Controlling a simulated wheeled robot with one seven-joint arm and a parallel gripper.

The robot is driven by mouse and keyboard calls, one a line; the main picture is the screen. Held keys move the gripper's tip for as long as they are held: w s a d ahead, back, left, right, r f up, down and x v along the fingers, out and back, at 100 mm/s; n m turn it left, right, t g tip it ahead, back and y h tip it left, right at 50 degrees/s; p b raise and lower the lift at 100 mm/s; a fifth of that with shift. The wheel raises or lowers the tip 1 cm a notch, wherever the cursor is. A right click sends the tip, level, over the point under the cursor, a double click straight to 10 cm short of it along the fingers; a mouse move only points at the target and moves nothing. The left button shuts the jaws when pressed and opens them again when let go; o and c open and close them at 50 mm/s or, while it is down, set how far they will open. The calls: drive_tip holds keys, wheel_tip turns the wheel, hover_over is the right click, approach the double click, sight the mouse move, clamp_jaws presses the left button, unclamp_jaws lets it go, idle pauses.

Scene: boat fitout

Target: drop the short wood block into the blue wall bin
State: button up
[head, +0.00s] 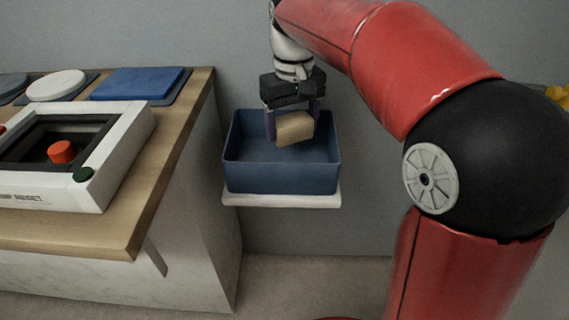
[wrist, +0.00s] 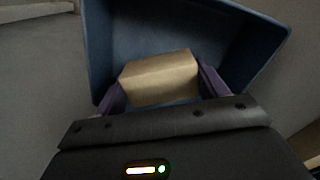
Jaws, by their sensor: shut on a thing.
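The short wood block (head: 295,128) is light tan and sits between the two purple fingers of my gripper (head: 292,122). My gripper is shut on it. The block also shows in the wrist view (wrist: 160,78), held between the fingers of my gripper (wrist: 160,88). The blue wall bin (head: 282,180) is an open-topped box on a white shelf at the wall. In the head view the block appears over the bin's opening, near its back. The wrist view shows the bin's walls (wrist: 97,50) around and beyond the block. The exact height of the block against the rim is hard to tell.
A wooden counter (head: 185,130) stands left of the bin. The bin interior looks empty.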

drive_tip(key=o, duration=1.1)
wheel_tip(320, 180, up, 8)
drive_tip(key=shift+f+p, duration=0.2)
drive_tip(key=shift+p, duration=0.75)
drive_tip(key=shift+r, duration=0.15)
